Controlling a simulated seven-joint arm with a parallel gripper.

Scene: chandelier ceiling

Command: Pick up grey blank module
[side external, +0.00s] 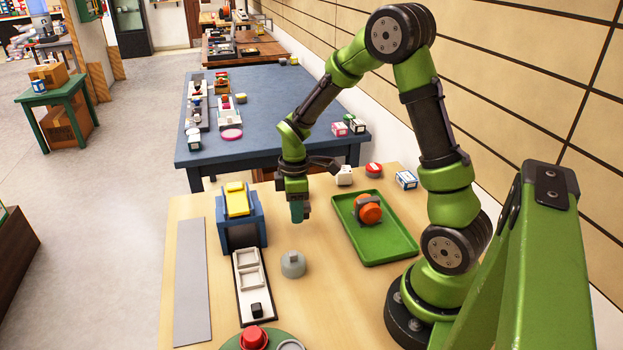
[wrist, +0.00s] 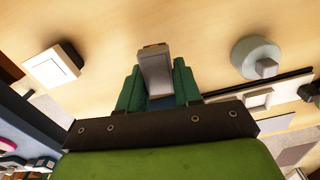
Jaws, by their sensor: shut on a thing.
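My gripper (side external: 297,212) hangs above the wooden table, between the blue stand and the green tray in the side view. In the wrist view its two green fingers (wrist: 158,80) are shut on a grey block, the grey blank module (wrist: 156,66), gripped from both sides. The module's far end sticks out past the fingers; its lower part is hidden between them. In the side view the fingers largely hide it, and I cannot tell whether it is clear of the table.
A grey weight with a knob (side external: 292,264) stands nearer the camera. A white rail with square frames and a black cube (side external: 253,284), a blue stand (side external: 238,220), a white switch module (side external: 343,176) and a green tray (side external: 390,255) surround my gripper. Bare wood lies between.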

